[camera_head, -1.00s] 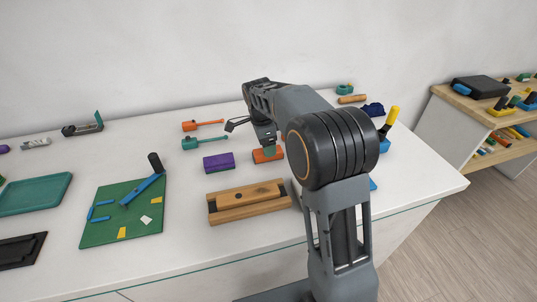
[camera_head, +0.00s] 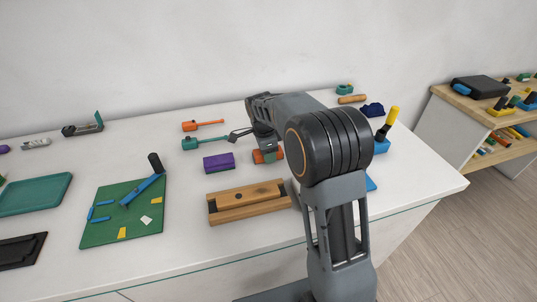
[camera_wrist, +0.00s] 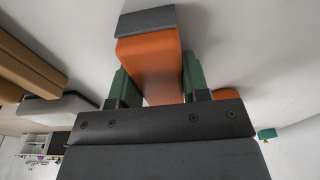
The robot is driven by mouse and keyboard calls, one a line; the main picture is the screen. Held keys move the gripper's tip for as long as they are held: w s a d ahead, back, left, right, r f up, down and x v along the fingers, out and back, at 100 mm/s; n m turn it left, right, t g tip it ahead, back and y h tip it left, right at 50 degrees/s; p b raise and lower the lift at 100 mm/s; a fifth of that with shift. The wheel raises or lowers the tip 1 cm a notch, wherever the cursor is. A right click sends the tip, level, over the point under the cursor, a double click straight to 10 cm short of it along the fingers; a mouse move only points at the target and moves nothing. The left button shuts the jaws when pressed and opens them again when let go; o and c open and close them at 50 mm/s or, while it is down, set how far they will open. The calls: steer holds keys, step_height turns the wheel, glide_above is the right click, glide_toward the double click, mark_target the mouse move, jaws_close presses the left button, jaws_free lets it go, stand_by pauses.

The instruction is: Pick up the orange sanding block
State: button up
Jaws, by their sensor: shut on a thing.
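The orange sanding block (camera_head: 258,157) is on or just above the white table, to the right of the purple block. In the wrist view, the orange sanding block (camera_wrist: 150,62) has a dark grey face at its far end. My gripper (camera_wrist: 153,80) has its green finger pads on either side of it, shut on the block. In the head view, my gripper (camera_head: 267,149) hides the block's middle. I cannot tell whether the block is clear of the table.
The purple block (camera_head: 218,162) lies to the left and a wooden piece (camera_head: 248,202) in front. Orange (camera_head: 203,125) and teal (camera_head: 203,143) handled tools lie behind to the left. A blue holder with a yellow handle (camera_head: 391,120) stands at right.

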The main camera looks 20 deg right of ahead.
steer(key=c, duration=0.3)
steer(key=shift+r, duration=0.15)
steer(key=shift+c, duration=0.2)
steer(key=shift+r, duration=0.25)
step_height(320, 180, up, 2)
steer(key=shift+r, duration=0.1)
steer(key=s+a+r, duration=0.2)
steer(key=s+r, duration=0.3)
steer(key=s, duration=0.1)
steer(key=s+a+r+b, duration=0.1)
steer(key=s+a+r, duration=0.1)
steer(key=s+r, duration=0.3)
steer(key=shift+s+a+b, duration=0.3)
steer(key=shift+s+a, duration=0.05)
steer(key=shift+s, duration=0.75)
